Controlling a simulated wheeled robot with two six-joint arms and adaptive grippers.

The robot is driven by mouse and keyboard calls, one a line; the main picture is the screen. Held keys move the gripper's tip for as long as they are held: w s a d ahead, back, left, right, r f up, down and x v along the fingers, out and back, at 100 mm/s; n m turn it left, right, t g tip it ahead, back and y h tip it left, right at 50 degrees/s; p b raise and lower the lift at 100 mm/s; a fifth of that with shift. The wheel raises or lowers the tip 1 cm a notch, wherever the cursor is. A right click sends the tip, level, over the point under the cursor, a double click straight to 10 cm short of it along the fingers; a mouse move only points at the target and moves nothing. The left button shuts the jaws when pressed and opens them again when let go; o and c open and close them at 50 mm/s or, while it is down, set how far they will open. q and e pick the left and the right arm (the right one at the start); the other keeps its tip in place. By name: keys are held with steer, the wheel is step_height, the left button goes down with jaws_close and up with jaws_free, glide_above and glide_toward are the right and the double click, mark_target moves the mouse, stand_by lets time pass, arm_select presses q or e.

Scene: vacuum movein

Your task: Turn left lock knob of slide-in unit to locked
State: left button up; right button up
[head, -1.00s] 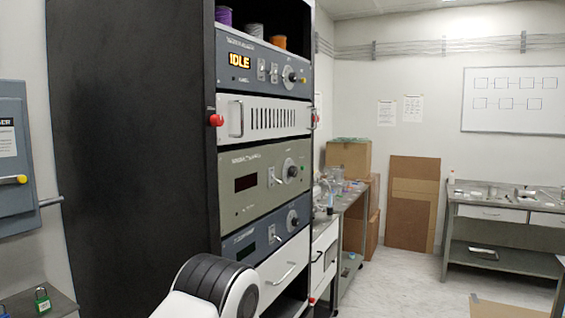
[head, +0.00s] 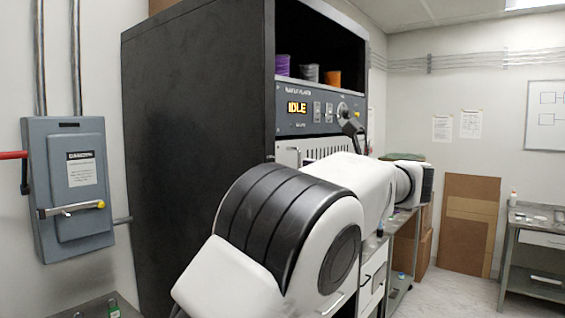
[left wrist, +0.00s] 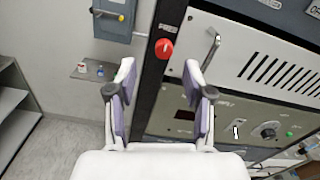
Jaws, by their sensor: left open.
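The left lock knob (left wrist: 164,48) is red and round, at the left edge of the white vented slide-in unit (left wrist: 260,62) in the left wrist view. My left gripper (left wrist: 159,88) is open and empty. Its two fingers stand apart, with the knob ahead of the gap between them and not touched. In the head view my arm hides the knob and most of the slide-in unit (head: 318,147). The gripper's fingers cannot be made out there. My right gripper is not in view.
The unit's metal handle (left wrist: 210,50) stands out right of the knob. The black rack side (head: 200,150) is left of my arm. A grey electrical box (head: 75,185) hangs on the left wall. A blue-grey IDLE panel (head: 300,120) sits above the unit.

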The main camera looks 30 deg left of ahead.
arm_select(q)
steer(key=a+p, duration=0.2)
steer(key=a, duration=0.4)
steer(key=shift+w+a+f+p, duration=0.15)
steer(key=shift+w+a+p, duration=0.25)
steer(key=shift+w, duration=0.05)
steer(key=shift+w+f, duration=0.1)
steer(key=shift+w, duration=0.05)
steer(key=c, duration=0.3)
steer(key=shift+w, duration=0.1)
steer(key=c, duration=0.6)
jaws_close()
